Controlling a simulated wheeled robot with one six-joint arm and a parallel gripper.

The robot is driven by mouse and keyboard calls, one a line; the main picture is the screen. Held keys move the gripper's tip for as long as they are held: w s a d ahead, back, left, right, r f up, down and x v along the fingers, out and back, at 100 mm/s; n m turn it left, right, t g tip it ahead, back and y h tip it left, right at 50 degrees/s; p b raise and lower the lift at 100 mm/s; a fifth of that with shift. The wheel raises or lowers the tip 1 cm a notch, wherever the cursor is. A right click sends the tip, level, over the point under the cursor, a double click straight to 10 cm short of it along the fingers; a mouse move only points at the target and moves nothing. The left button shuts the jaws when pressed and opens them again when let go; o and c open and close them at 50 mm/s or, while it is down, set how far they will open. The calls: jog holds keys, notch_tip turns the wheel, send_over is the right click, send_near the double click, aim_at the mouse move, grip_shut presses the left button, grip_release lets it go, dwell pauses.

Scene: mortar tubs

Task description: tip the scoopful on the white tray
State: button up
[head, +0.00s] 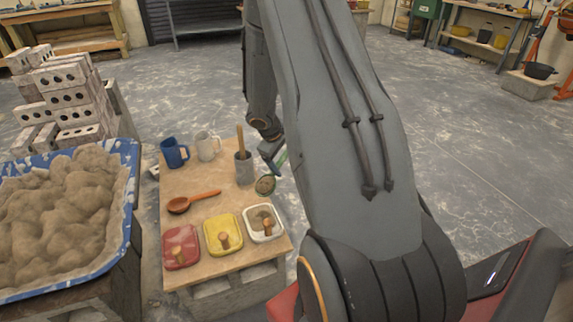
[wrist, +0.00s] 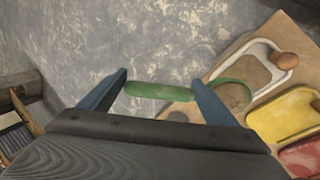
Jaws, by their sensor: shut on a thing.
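The white tray (head: 279,234) is on the near right corner of the wooden board, with a wooden knob and a grey-brown patch inside; it also shows in the wrist view (wrist: 278,49). My gripper (head: 273,155) is shut on the green handle of a scoop (wrist: 160,91), between its two fingers in the wrist view (wrist: 158,93). The scoop's round bowl (head: 265,185) is beyond the white tray in the head view, apart from it. The bowl looks brownish inside, but I cannot tell how full it is.
A yellow tray (head: 211,247) and a red tray (head: 170,259) stand left of the white one. A wooden spoon (head: 195,201), a blue mug (head: 173,153), a pale mug (head: 207,146) and a grey holder (head: 244,169) share the board. A blue tub (head: 127,185) of mortar is left.

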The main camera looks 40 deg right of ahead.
jog(key=shift+s+a+r+h+b, duration=0.15)
jog(key=shift+a+h+b, duration=0.25)
jog(key=shift+b, duration=1.2)
jog(key=shift+w+a+r+h+b, duration=0.15)
jog(key=shift+a+h+b, duration=0.2)
jog(key=shift+b, duration=1.25)
jog(key=a+b, duration=0.1)
jog(key=b, duration=0.1)
jog(key=a+h+b, duration=0.1)
jog(key=b, duration=0.2)
jog(key=s+r+h+b, duration=0.1)
jog(key=b, duration=0.2)
jog(key=shift+a+t, duration=0.4)
jog(key=a+h+b, duration=0.1)
jog(key=b, duration=0.1)
jog(key=a+r+h+b, duration=0.1)
jog(key=b, duration=0.2)
jog(key=s+a+h+b, duration=0.1)
jog(key=b, duration=0.1)
jog(key=shift+a+r+t, duration=0.15)
jog(key=shift+a+t, duration=0.2)
jog(key=shift+t, duration=0.05)
jog(key=shift+s+a+r+h+b, duration=0.1)
jog(key=shift+a+r+h+b, duration=0.35)
jog(key=shift+b, duration=0.45)
jog(key=shift+a, duration=0.15)
jog(key=shift+s, duration=0.1)
